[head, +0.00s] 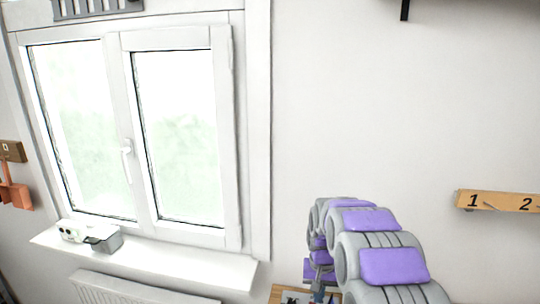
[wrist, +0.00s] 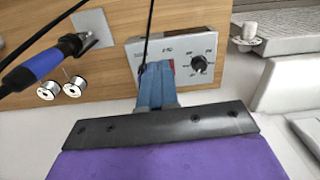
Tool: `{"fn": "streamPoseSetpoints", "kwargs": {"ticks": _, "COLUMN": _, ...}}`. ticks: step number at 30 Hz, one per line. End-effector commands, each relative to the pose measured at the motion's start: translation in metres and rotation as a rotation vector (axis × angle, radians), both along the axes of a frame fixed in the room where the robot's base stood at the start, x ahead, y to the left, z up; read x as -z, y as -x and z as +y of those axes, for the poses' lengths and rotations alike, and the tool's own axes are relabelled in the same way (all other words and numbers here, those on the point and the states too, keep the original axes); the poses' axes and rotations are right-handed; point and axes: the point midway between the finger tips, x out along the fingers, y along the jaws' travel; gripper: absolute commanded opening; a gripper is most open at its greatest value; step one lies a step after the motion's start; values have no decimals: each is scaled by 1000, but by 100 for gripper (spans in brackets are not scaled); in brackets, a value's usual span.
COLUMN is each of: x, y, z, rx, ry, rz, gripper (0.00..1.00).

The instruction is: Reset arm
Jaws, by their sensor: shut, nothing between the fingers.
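My grey and purple arm (head: 385,262) rises at the lower right of the head view, folded in front of the white wall. In the wrist view my gripper (wrist: 156,70) is shut and empty. Its narrow blue fingers stick out past the dark plate and point toward a silver control box (wrist: 192,72) with a black knob. I cannot tell the gap between the fingertips and the box. The gripper's end is hardly visible in the head view, low beside the arm.
A blue-handled soldering iron (wrist: 40,67) and two wire spools (wrist: 60,89) are near a wooden board (wrist: 110,65). A window (head: 135,130) has a white sill (head: 150,258) with small items. A numbered wooden rack (head: 497,201) hangs at right. The wall between is clear.

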Motion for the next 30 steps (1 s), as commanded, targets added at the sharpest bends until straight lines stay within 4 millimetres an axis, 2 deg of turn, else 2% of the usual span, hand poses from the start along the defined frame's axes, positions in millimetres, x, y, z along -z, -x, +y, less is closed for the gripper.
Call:
{"fn": "streamPoseSetpoints", "kwargs": {"ticks": 3, "x": -20, "y": 25, "z": 0, "rx": -13, "ry": -1, "rz": 5, "gripper": 0}}
{"fn": "streamPoseSetpoints", "kwargs": {"ticks": 13, "x": -62, "y": 101, "z": 1, "rx": -49, "ry": -3, "rz": 32, "gripper": 0}}
{"fn": "streamPoseSetpoints", "kwargs": {"ticks": 21, "x": -84, "y": 169, "z": 0, "rx": -77, "ry": -4, "rz": 57, "gripper": 0}}
{"fn": "streamPoseSetpoints", "kwargs": {"ticks": 30, "x": -98, "y": 245, "z": 0, "rx": -106, "ry": -6, "rz": 81, "gripper": 0}}
